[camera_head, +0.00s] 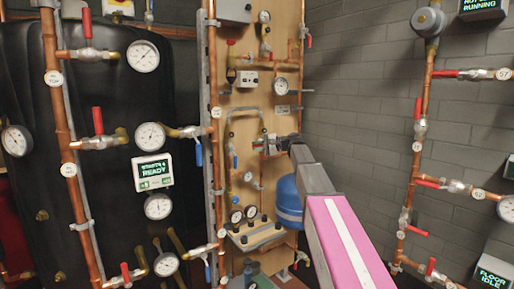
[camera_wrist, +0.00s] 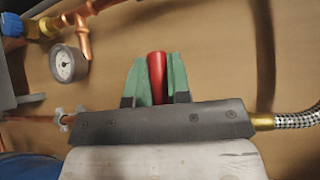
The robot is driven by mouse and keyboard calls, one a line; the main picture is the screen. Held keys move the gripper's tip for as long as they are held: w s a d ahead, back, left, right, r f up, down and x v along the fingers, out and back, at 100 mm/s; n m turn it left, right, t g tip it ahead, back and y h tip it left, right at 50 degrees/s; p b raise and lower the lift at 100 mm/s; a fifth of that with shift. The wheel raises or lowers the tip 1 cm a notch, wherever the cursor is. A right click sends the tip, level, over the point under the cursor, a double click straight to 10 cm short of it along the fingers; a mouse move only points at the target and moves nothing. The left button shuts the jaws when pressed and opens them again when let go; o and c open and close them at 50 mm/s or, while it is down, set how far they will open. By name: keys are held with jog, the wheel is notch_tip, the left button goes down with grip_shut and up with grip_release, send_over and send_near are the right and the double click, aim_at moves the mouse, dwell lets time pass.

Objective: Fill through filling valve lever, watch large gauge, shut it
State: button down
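My gripper (camera_wrist: 157,78) has green fingers, one on each side of a red lever (camera_wrist: 157,72), and they appear closed against it. The lever points up in the wrist view, and its valve body is hidden behind the gripper's dark bar. In the head view my gripper (camera_head: 268,145) is at the wooden panel, where the lever is too small to make out. A round white gauge (camera_wrist: 64,63) is on copper pipe at left in the wrist view. The head view shows a panel gauge (camera_head: 281,86) and a bigger-looking dial (camera_head: 143,56) at left; I cannot tell which is the large gauge.
A braided hose (camera_wrist: 300,119) runs off to the right of my gripper. A blue vessel (camera_head: 288,198) stands below my arm. A pump tray with gauges (camera_head: 258,235) is low on the panel. Pipes with red levers (camera_head: 421,120) line the block wall at right.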

jog(key=shift+f, duration=0.1)
jog(key=shift+w+d+f+n+t+h, duration=0.1)
jog(key=shift+d+f+n+t+h, duration=0.1)
jog(key=shift+f+n+h, duration=0.6)
jog(key=shift+w+d+f+n+t+h, duration=0.15)
jog(key=shift+f+n+h, duration=0.3)
jog(key=shift+h, duration=0.55)
jog(key=shift+w+d+f+n+t+h, duration=0.1)
jog(key=shift+d+f+n+h, duration=0.1)
jog(key=shift+f+n+h, duration=0.6)
jog(key=shift+r, duration=0.2)
jog(key=c, duration=1.1)
grip_release()
jog(key=shift+d, duration=0.1)
jog(key=v, duration=1)
jog(key=shift+s+d+r, duration=0.15)
jog(key=shift+d+r, duration=0.05)
jog(key=shift+r, duration=0.1)
